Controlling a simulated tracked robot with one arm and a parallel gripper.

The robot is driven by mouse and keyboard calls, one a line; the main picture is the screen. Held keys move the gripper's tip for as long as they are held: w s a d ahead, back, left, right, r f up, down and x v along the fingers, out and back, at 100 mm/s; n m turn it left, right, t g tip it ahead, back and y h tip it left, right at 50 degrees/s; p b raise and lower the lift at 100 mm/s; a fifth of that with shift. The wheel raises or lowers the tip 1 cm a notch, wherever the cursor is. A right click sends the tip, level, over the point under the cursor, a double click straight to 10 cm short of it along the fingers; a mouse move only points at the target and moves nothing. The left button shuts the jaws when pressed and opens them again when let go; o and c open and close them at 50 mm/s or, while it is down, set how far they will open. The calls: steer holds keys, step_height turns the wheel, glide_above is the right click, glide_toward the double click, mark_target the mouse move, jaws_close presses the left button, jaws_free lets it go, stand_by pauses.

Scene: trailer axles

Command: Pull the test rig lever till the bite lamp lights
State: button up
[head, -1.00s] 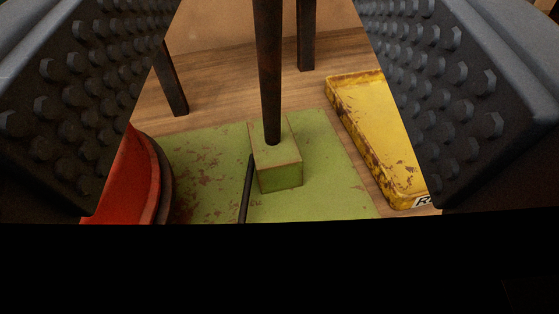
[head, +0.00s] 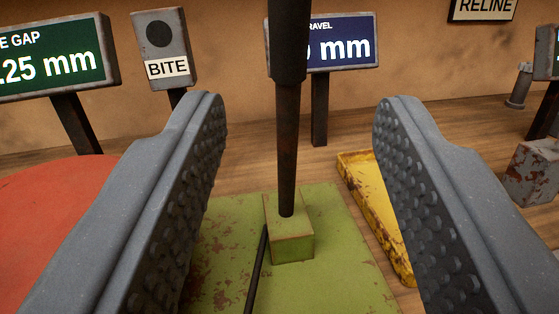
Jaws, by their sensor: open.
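The test rig lever (head: 288,150) is a dark upright rod with a thicker grip at its top, which runs out of the picture. It rises from a green block (head: 290,238) on a worn green base plate (head: 335,235). My gripper (head: 287,108) is open, one studded jaw on each side of the lever, with clear gaps and no contact visible. The bite lamp (head: 160,34) is a dark round disc on a grey box marked BITE, at the upper left. It looks unlit.
A green gap display (head: 50,62) reads ".25 mm" in its visible part. A blue travel display (head: 345,45) is partly hidden behind the lever. A red round body (head: 55,220) stands left, a yellow tray (head: 370,200) right. A RELINE sign (head: 483,8) hangs at the back.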

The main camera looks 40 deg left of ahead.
steer(key=shift+s, duration=0.25)
steer(key=shift+r, duration=0.1)
stand_by(0.3)
steer(key=w+d+r+m+t+h, duration=0.3)
steer(key=d+r+h, duration=0.5)
steer(key=d+r, duration=0.85)
steer(key=s+d+r+m+g+h, duration=0.3)
steer(key=s+d+r+h, duration=0.1)
steer(key=s+d+r, duration=0.7)
step_height(320, 180, up, 3)
steer(key=shift+s+d+r+m, duration=0.1)
steer(key=shift+s+d+m, duration=0.3)
steer(key=shift+d, duration=0.35)
steer(key=shift+w, duration=0.1)
